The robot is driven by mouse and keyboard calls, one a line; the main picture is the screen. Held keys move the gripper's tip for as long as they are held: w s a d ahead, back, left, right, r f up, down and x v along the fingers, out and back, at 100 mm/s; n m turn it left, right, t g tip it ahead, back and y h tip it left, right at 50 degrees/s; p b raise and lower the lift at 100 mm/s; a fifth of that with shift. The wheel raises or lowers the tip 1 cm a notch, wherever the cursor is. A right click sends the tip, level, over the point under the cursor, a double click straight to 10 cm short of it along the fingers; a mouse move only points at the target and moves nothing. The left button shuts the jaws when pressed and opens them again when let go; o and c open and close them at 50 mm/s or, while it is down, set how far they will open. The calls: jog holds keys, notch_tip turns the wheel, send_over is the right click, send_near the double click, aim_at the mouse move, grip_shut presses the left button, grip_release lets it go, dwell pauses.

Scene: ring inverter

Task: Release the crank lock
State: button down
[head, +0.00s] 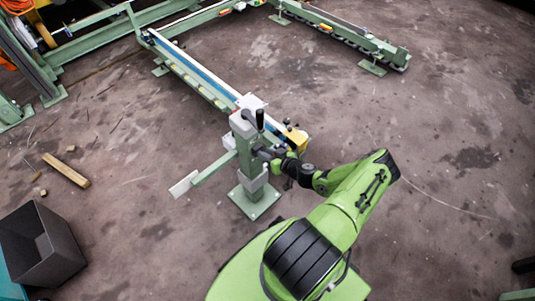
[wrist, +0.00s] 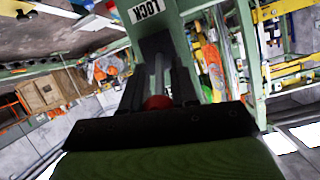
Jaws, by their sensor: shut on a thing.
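The green post (head: 247,158) stands upright on a square foot, with a grey box on top. A crank with a black upright handle (head: 260,118) sits at that box. My gripper (head: 267,153) reaches the post's right side, below the crank. In the wrist view, my gripper (wrist: 156,80) has its two dark fingers on either side of the lock lever (wrist: 158,102), a grey rod with a red knob, and is shut on it. A white LOCK label (wrist: 146,13) shows upside down on the green post just beyond. The lever's far end is hidden by dark parts.
A green rail (head: 195,72) runs from the post to the upper left. A yellow part (head: 297,138) sits close to the right of my gripper. A green side arm (head: 205,174) sticks out left. A dark bin (head: 40,247) stands lower left.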

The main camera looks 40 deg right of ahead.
jog(key=shift+a+r+g+p, duration=0.1)
jog(key=shift+r+g+p, duration=0.2)
jog(key=shift+r+p, duration=0.25)
jog(key=shift+w+r+g+p, duration=0.25)
jog(key=shift+g+p, duration=0.35)
jog(key=shift+p, duration=0.6)
jog(key=shift+w+f, duration=0.2)
jog(key=shift+w, duration=0.05)
jog(key=shift+w+r, duration=0.1)
jog(key=shift+r, duration=0.1)
jog(key=c, duration=0.9)
grip_release()
jog(key=shift+o, duration=0.2)
jog(key=shift+f, duration=0.1)
